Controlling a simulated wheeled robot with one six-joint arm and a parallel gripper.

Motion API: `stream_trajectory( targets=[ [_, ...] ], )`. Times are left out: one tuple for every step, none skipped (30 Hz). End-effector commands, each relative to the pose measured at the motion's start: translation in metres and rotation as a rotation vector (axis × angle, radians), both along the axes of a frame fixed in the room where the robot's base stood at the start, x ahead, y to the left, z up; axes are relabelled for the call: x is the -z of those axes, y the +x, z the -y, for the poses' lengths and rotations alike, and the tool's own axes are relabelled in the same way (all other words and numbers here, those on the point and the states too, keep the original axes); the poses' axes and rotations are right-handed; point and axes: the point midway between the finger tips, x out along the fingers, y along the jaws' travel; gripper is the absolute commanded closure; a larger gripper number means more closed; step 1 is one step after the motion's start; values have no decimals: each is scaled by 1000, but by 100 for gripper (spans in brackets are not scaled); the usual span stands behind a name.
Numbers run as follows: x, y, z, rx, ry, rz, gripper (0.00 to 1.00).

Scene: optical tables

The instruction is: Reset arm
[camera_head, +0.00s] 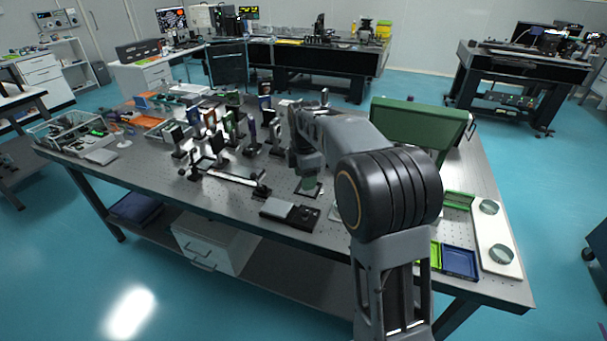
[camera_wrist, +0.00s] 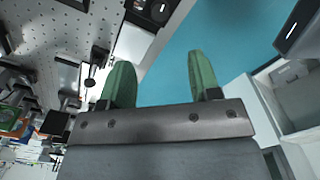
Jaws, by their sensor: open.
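My arm reaches from the right over the perforated optical table (camera_head: 330,232) in the head view. My gripper (camera_head: 309,188) hangs down low over the table's middle, mostly hidden by my own wrist and arm. In the wrist view my gripper (camera_wrist: 160,75) shows two green fingers standing well apart with nothing held between them. Behind the fingers, the table's edge and blue floor (camera_wrist: 185,50) show.
Optical mounts (camera_head: 222,140) crowd the table left of my gripper. A dark flat box (camera_head: 277,208) lies just in front. A green panel (camera_head: 425,122) stands behind my arm. A blue tray (camera_head: 460,263) and a white board (camera_head: 497,243) lie at the right.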

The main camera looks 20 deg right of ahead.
Motion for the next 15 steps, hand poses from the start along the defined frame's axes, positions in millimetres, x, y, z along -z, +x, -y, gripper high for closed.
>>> stream_trajectory(
  targets=[
    [0, 0, 0, 0, 0, 0, 43],
    [0, 0, 0, 0, 0, 0, 43],
    [0, 0, 0, 0, 0, 0, 43],
    [0, 0, 0, 0, 0, 0, 43],
    [0, 0, 0, 0, 0, 0, 43],
    [0, 0, 0, 6, 0, 0, 43],
    [0, 0, 0, 29, 0, 0, 43],
    [0, 1, 0, 61, 0, 3, 43],
    [0, 2, 0, 117, 1, 11, 43],
    [1, 3, 0, 169, 1, 17, 43],
    [5, 3, 0, 232, 2, 19, 43],
    [14, -1, 0, 328, 2, 10, 43],
    [22, -5, 0, 407, 1, 2, 43],
    [27, -11, 0, 494, 0, -1, 43],
    [30, -22, 0, 615, 3, 3, 43]
  ],
)
